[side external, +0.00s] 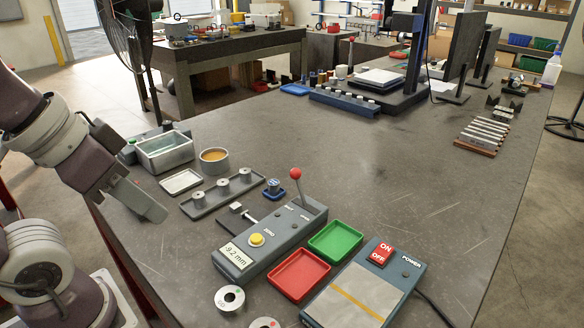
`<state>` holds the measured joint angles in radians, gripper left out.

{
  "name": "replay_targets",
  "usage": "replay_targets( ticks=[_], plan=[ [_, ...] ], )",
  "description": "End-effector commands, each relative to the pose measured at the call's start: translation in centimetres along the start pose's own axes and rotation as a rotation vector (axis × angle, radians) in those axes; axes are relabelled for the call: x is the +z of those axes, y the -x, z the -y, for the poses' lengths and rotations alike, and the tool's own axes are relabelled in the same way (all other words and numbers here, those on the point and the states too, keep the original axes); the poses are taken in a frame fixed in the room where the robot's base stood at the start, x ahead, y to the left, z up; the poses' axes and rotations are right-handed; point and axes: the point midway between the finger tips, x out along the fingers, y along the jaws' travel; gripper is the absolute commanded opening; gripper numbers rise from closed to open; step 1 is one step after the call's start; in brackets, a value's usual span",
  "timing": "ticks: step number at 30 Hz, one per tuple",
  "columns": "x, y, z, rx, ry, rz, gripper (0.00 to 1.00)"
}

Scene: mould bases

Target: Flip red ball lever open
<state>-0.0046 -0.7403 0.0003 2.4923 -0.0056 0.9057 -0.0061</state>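The lever with a red ball (295,174) stands on the far end of a grey gauge box (272,242). Its thin metal stem is nearly upright, with the ball tipped slightly left. The box has a yellow ZERO button (256,240) and a display (237,257) reading -9.2 mm. A small metal clamp or spindle piece (243,213) sits at the box's left side. My gripper (150,208) is at the left, over the bench's left edge, well apart from the lever. I cannot make out its fingers, or whether they are open; no held object shows.
Left of the box stand a tray of metal cylinders (200,205), a shallow tray (181,181), a metal bin (168,158) and a round cup (214,165). Red (299,275) and green (335,241) trays and a power box (372,270) are right. The bench's right middle (430,180) is clear.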

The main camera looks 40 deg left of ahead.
Motion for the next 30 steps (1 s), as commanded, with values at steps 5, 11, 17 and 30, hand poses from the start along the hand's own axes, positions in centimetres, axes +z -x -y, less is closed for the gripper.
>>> replay_targets(
  ticks=[5, 11, 17, 30],
  plan=[
    [-3.9, -0.3, -0.1, 0.039, 0.274, 0.162, 0.00],
    [-12.2, -3.2, 1.5, 0.129, 0.831, 0.465, 0.00],
    [-19.3, -9.1, 7.1, 0.243, 1.350, 0.752, 0.00],
    [-22.4, -16.7, 16.6, 0.427, 1.835, 1.072, 0.00]
  ],
)
